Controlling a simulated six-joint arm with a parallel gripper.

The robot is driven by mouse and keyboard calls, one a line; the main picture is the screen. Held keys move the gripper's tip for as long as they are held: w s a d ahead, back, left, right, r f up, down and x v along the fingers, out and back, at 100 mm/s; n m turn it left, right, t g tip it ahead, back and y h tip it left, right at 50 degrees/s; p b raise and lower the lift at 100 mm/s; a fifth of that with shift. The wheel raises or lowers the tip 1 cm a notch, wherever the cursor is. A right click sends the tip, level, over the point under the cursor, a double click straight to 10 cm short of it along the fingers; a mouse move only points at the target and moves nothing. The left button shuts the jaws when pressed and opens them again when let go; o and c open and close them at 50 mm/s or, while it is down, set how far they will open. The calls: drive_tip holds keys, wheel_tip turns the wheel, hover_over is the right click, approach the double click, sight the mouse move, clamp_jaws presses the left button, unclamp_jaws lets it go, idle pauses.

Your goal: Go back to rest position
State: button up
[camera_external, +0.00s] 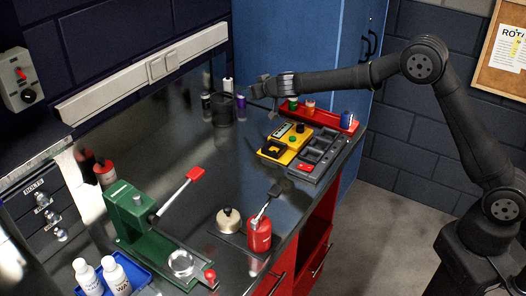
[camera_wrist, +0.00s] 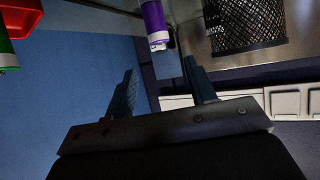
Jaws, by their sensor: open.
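My gripper (camera_external: 265,89) is at the end of my outstretched arm, above the back part of the bench. In the wrist view its two fingers (camera_wrist: 161,82) stand apart with nothing between them. A purple tube with a white end (camera_wrist: 154,22) shows beyond the fingertips, apart from them. It also shows in the external view (camera_external: 240,101), close to the black mesh cup (camera_external: 222,112). I cannot tell exactly what the tube rests on. The mesh cup shows at the top right of the wrist view (camera_wrist: 248,24).
A red tray (camera_external: 330,116) with small coloured bottles, a yellow device (camera_external: 286,142) and a grey compartment tray (camera_external: 318,152) lie below my arm. A green press (camera_external: 135,217), a red can (camera_external: 259,236) and a blue tray (camera_external: 138,273) stand nearer. The bench middle is clear.

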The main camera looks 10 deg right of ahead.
sight(239, 93)
drive_tip(key=x, duration=1.2)
wheel_tip(239, 93, up, 4)
drive_tip(key=shift+d+r, duration=0.1)
drive_tip(key=d+r, duration=0.8)
drive_tip(key=d, duration=0.4)
drive_tip(key=s+d+r, duration=0.3)
drive_tip(key=s+r, duration=0.6)
drive_tip(key=r, duration=0.5)
drive_tip(key=s+d, duration=0.1)
drive_tip(key=d, duration=0.7)
drive_tip(key=shift+s+h, duration=0.3)
